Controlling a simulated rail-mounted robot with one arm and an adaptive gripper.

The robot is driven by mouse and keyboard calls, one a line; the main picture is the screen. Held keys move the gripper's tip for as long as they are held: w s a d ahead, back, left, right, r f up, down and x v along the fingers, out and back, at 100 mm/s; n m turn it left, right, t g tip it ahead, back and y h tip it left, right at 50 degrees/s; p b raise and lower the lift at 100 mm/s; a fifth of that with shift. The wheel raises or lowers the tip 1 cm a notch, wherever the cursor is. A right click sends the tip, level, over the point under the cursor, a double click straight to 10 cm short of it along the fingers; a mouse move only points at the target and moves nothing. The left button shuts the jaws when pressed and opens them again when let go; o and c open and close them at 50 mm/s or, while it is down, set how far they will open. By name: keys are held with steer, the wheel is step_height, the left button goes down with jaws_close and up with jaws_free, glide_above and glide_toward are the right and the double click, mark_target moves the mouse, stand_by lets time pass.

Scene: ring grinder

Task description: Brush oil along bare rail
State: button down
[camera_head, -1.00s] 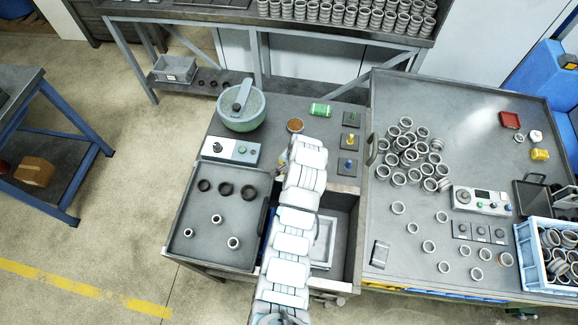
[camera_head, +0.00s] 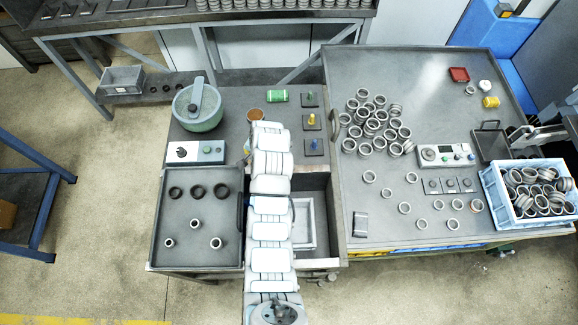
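A small round cup with orange-brown contents (camera_head: 254,114) stands on the grey bench at the far end of my arm. I cannot tell whether it holds oil. My white arm reaches up the middle of the picture and covers part of the bench and an open drawer. My gripper is hidden under the arm's far end, so its fingers and anything in them do not show. I cannot make out a brush. No bare rail can be clearly picked out; metal parts of a machine (camera_head: 545,135) show at the right edge.
A green bowl (camera_head: 198,122) and a control box (camera_head: 195,152) are left of the arm. A dark tray (camera_head: 180,258) holds several rings. The right table (camera_head: 440,85) carries loose rings, a control panel (camera_head: 445,156) and a blue crate (camera_head: 498,212). A green can (camera_head: 277,96) lies near the cup.

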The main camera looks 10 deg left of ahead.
steer(key=shift+r+p, duration=0.25)
steer(key=shift+p, duration=0.85)
steer(key=shift+p, duration=0.75)
